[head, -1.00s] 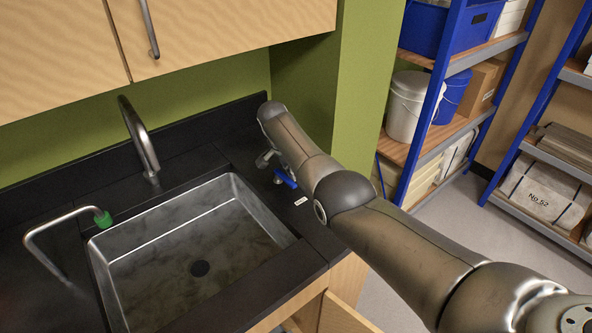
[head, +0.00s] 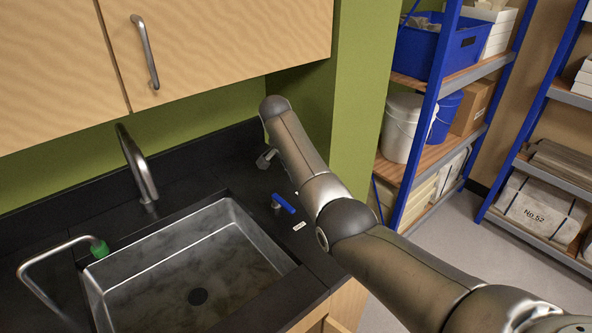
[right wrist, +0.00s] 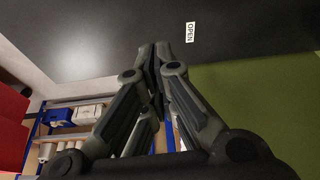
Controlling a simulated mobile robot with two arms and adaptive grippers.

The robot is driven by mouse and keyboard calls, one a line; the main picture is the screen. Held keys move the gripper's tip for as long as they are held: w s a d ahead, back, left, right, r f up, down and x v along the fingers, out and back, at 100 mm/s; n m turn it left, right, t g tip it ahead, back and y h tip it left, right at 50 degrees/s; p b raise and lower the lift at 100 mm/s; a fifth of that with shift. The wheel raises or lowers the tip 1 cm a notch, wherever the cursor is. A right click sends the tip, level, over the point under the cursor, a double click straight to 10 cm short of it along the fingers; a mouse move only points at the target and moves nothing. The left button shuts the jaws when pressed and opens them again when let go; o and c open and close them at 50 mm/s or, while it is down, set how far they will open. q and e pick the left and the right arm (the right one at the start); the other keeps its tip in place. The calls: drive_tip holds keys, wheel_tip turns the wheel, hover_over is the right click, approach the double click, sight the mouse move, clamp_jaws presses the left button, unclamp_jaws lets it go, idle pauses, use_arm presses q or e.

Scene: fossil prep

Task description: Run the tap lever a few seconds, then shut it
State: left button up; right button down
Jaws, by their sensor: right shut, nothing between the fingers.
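The blue tap lever (head: 284,203) stands on the black counter to the right of the sink, beside a small white label (head: 299,226). In the right wrist view a label reading OPEN (right wrist: 190,32) lies on a dark surface. The lever does not show in that view. My right gripper (head: 267,158) is partly hidden behind its arm, above and behind the lever and apart from it. In the right wrist view its fingers (right wrist: 158,58) are together and empty. A curved metal spout (head: 137,165) stands behind the sink. No running water is visible. My left gripper is out of view.
The metal sink (head: 265,246) is set into the counter. A bent metal tube with a green tip (head: 99,248) reaches over its left side. Wooden cupboards (head: 220,40) hang above, and a green wall (head: 360,100) stands close beyond my right arm. Blue-framed shelves stand at right.

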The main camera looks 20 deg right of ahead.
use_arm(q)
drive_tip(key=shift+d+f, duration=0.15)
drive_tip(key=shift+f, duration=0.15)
use_arm(e)
drive_tip(key=shift+v, duration=0.9)
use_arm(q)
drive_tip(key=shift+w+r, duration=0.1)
use_arm(e)
drive_tip(key=shift+w, duration=0.2)
